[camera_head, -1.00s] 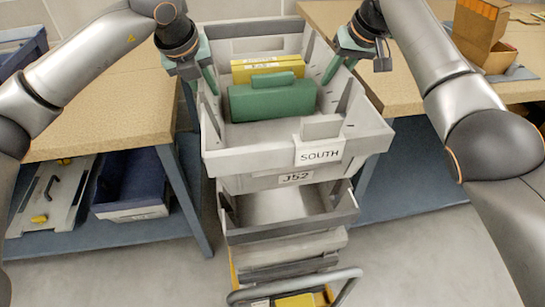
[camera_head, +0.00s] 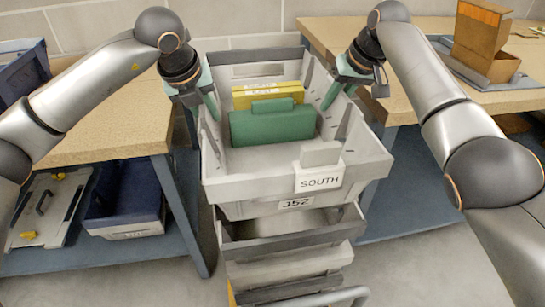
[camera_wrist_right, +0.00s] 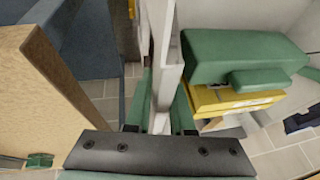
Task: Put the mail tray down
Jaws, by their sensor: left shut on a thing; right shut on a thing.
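The mail tray (camera_head: 235,190) is a light grey open box with a SOUTH card (camera_head: 319,178) and a J52 label on its front. It holds a green bundle (camera_head: 272,127) and a yellow one (camera_head: 268,94). My left gripper (camera_head: 203,98) is shut on its left wall. My right gripper (camera_head: 338,90) is shut on its right wall; the right wrist view shows that wall between the green fingers (camera_wrist_right: 162,105). The tray is above a lower grey tray (camera_head: 290,250) and covers part of it. Whether they touch is hidden.
Wood-topped benches stand left (camera_head: 110,125) and right (camera_head: 420,105). A dark blue bin (camera_head: 125,200) and a grey panel (camera_head: 45,210) lie on the left bench's low shelf. An open brown box (camera_head: 485,45) stands on the right bench. A trolley handle (camera_head: 335,298) shows at the bottom.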

